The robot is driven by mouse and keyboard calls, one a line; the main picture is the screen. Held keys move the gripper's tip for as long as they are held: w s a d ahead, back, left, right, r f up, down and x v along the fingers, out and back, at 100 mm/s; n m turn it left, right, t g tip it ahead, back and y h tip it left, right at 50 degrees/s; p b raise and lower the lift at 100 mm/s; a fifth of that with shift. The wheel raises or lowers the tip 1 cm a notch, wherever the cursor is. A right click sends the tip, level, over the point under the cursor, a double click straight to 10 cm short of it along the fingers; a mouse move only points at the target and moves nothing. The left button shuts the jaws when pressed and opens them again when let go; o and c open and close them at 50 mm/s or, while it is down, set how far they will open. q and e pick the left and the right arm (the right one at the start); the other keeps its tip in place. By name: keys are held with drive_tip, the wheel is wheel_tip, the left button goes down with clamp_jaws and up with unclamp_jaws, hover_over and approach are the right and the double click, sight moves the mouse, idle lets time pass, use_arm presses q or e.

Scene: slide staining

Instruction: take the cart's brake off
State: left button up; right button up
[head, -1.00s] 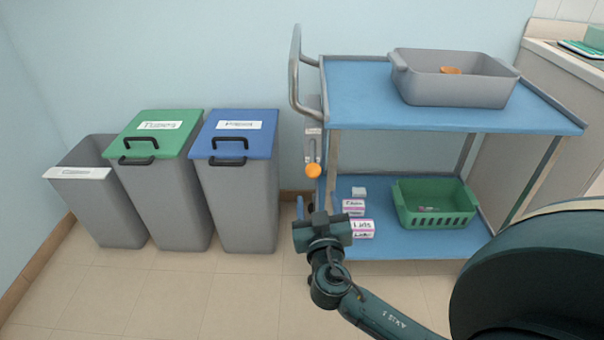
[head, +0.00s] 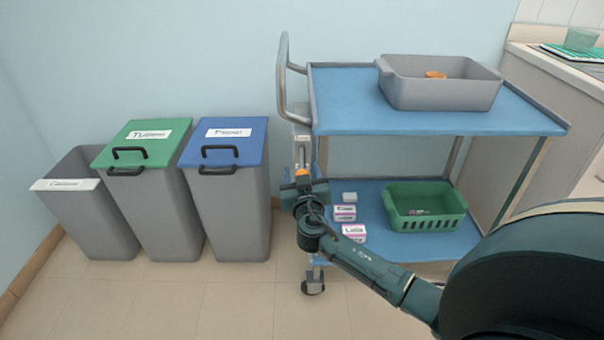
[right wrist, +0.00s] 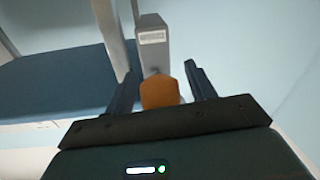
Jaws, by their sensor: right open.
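The blue two-shelf cart (head: 400,112) stands against the wall. Its brake lever has an orange knob (right wrist: 160,92), below a grey bracket with a label (right wrist: 152,38) on the cart's left end. My right gripper (right wrist: 160,88) is open, with one finger on each side of the knob; I cannot tell whether either finger touches it. In the head view the right gripper (head: 302,176) is in front of the lever and hides most of it, with only a bit of the orange knob (head: 302,172) showing. My left gripper is not in view.
The lower shelf holds several small boxes (head: 346,213) and a green basket (head: 425,206). A grey tub (head: 440,82) is on the top shelf. A blue-lidded bin (head: 226,190) and other bins stand left of the cart. A cart wheel (head: 313,282) rests on clear floor.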

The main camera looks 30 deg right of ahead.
clamp_jaws()
idle(0.6)
